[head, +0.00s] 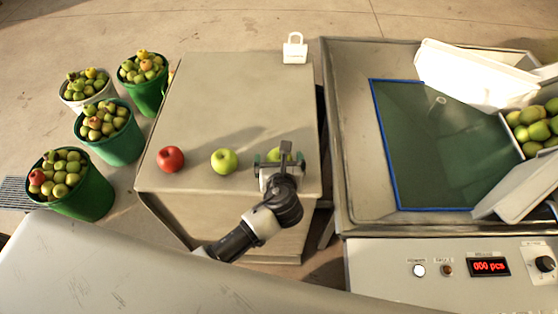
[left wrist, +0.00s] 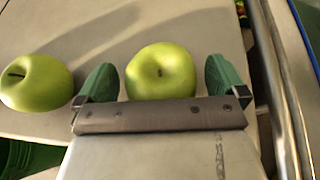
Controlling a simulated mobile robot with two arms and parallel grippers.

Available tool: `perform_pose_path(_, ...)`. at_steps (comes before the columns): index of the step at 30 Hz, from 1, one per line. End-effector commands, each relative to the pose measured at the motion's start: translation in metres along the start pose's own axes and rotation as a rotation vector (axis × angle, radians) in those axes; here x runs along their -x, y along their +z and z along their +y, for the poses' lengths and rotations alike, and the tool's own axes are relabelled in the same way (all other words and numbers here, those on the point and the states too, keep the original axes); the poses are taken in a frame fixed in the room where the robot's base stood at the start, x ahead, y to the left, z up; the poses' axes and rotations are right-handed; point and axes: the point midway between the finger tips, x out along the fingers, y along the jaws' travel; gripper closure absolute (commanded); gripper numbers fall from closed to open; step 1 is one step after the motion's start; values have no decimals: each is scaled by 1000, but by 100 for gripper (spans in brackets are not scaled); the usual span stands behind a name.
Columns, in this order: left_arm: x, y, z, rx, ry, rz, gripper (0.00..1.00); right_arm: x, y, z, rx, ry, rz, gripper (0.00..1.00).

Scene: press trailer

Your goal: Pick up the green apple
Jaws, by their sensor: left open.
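A green apple (left wrist: 160,72) sits between the two green fingers of my open left gripper (left wrist: 155,82) in the left wrist view, with a gap on each side. In the head view this apple (head: 279,154) is partly hidden behind my left gripper (head: 279,160), near the table's right front corner. A second green apple (head: 224,161) stands to its left on the table, apart from the gripper; it also shows at the left in the left wrist view (left wrist: 36,83). My right gripper is not in view.
A red apple (head: 170,159) stands on the table (head: 240,100) further left. A small white tag-like object (head: 294,49) is at the back. Buckets of apples (head: 88,196) stand left of the table. A metal machine with a blue-edged green panel (head: 430,150) is at the right.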

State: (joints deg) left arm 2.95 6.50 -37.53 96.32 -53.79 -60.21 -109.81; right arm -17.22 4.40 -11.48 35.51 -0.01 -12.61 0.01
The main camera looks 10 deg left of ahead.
Motion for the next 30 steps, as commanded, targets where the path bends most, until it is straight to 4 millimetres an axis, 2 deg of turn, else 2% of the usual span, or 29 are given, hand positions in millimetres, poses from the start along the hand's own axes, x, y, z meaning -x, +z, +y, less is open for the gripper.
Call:
perform_pose_path(7,-2,0,0,1,0,2,0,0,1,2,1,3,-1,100)
perform_pose_path(15,-2,0,0,1,0,2,41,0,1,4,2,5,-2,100)
perform_pose_path(18,-2,0,0,1,0,1,54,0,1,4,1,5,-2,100)
perform_pose_path(26,-1,2,0,1,-1,0,54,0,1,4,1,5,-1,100)
perform_pose_path(30,2,10,0,4,-1,-1,54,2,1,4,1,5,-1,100)
